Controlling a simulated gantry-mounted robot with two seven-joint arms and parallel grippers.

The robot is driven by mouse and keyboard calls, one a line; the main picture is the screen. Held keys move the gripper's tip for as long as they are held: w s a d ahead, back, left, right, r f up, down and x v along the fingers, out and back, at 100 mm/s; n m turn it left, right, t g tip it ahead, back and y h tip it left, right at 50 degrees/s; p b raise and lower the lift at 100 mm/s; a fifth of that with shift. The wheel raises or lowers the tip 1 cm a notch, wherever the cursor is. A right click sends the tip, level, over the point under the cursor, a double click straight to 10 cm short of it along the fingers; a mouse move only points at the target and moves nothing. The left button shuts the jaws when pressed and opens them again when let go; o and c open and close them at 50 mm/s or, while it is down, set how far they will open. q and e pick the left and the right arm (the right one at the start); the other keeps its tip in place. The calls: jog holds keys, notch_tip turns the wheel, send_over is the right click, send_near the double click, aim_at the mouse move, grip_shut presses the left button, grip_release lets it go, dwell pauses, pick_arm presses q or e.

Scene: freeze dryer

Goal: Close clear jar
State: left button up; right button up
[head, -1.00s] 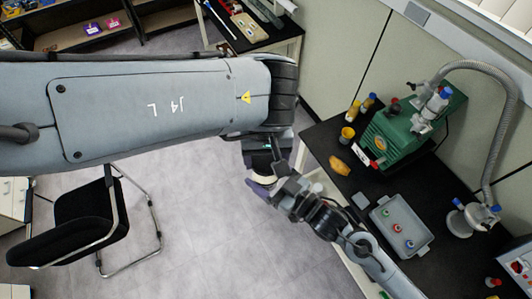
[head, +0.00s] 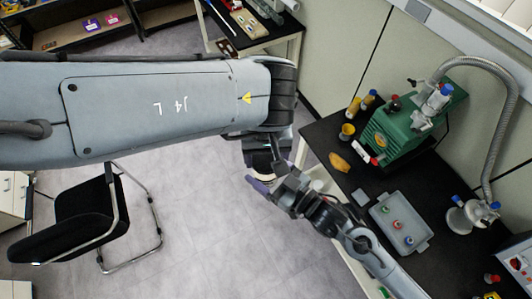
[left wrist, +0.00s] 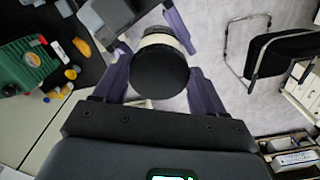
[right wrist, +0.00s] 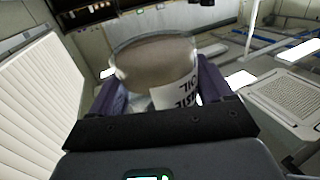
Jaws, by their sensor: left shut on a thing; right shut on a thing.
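In the left wrist view, my left gripper (left wrist: 160,88) is shut on a round black lid (left wrist: 160,70), with a purple finger on each side. A pale band of the jar (left wrist: 162,38) shows just behind the lid; I cannot tell whether they touch. In the right wrist view, my right gripper (right wrist: 160,90) is shut on the clear jar (right wrist: 138,75), which has brownish contents and a white label. In the head view, my left gripper (head: 265,165) and my right gripper (head: 272,188) meet above the floor. There the lid and most of the jar are hidden.
A black bench (head: 340,185) at the right holds a green pump (head: 400,130), a grey tray (head: 385,210) with small vials, and bottles. A black chair (head: 75,215) stands at the lower left. Open floor lies below the grippers.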

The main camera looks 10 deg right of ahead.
pick_arm(q)
jog(key=shift+f, duration=0.35)
jog(key=o, duration=0.6)
pick_arm(e)
grip_shut()
pick_arm(q)
jog(key=o, duration=0.4)
jog(key=shift+r, duration=2.25)
jog(key=shift+n, duration=0.3)
